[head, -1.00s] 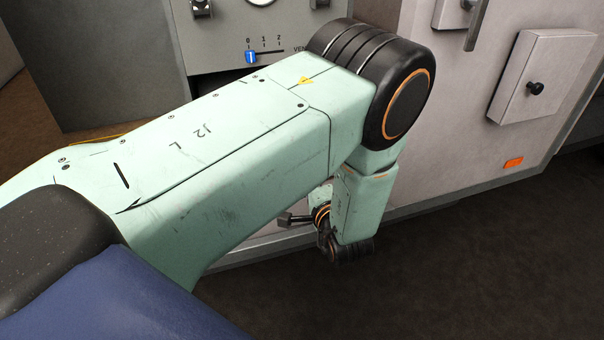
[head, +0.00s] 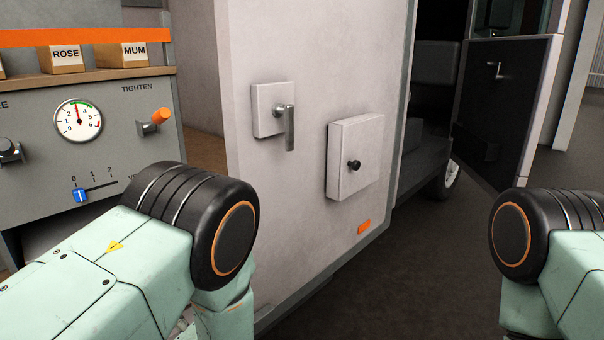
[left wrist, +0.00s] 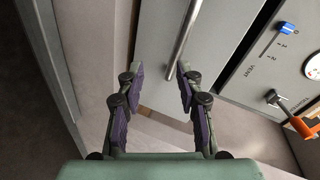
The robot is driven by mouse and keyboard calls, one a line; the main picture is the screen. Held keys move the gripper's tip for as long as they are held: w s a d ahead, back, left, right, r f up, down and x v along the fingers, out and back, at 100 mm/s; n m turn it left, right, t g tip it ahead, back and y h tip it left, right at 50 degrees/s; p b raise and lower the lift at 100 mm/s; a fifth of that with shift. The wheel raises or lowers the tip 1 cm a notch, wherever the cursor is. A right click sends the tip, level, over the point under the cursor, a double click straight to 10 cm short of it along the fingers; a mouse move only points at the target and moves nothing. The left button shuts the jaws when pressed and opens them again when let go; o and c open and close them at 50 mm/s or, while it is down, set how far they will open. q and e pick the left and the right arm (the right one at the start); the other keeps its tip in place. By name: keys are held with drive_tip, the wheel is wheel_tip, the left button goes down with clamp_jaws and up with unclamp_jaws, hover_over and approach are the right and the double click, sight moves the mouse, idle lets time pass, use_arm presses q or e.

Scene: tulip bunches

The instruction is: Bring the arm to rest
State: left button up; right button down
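In the head view my left arm (head: 150,255) comes in from the lower left, its black joint in front of the grey panel. Its gripper is out of that view. In the left wrist view my left gripper (left wrist: 160,85) is open, its two dark fingers apart with nothing held between them. A grey panel with a long metal bar handle (left wrist: 183,38) lies beyond the fingertips; I cannot tell how far. Part of my right arm (head: 545,255) shows at the lower right of the head view; its gripper is out of view.
A grey control panel (head: 40,190) with a gauge (head: 78,121), an orange-handled lever (head: 156,119) and a blue slider (head: 80,196) is at left. A pale wall (head: 305,60) bears a lever handle (head: 290,128) and a small knobbed door (head: 340,185). An open vehicle door (head: 505,105) stands at right.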

use_arm(q)
drive_tip(key=s+d+f+n+g+h, duration=0.2)
drive_tip(key=s+f+n+g+h, duration=0.2)
drive_tip(key=s+f+h, duration=0.55)
drive_tip(key=s+d+f+n+g, duration=0.1)
drive_tip(key=s+g, duration=0.2)
drive_tip(key=s, duration=0.9)
drive_tip(key=s+d+f+n+g+h, duration=0.1)
drive_tip(key=s+f+g, duration=0.1)
drive_tip(key=s, duration=1.1)
drive_tip(key=shift+s+d+f+g, duration=0.15)
drive_tip(key=shift+s+d+g, duration=0.15)
drive_tip(key=shift+g, duration=0.4)
drive_tip(key=shift+w, duration=0.1)
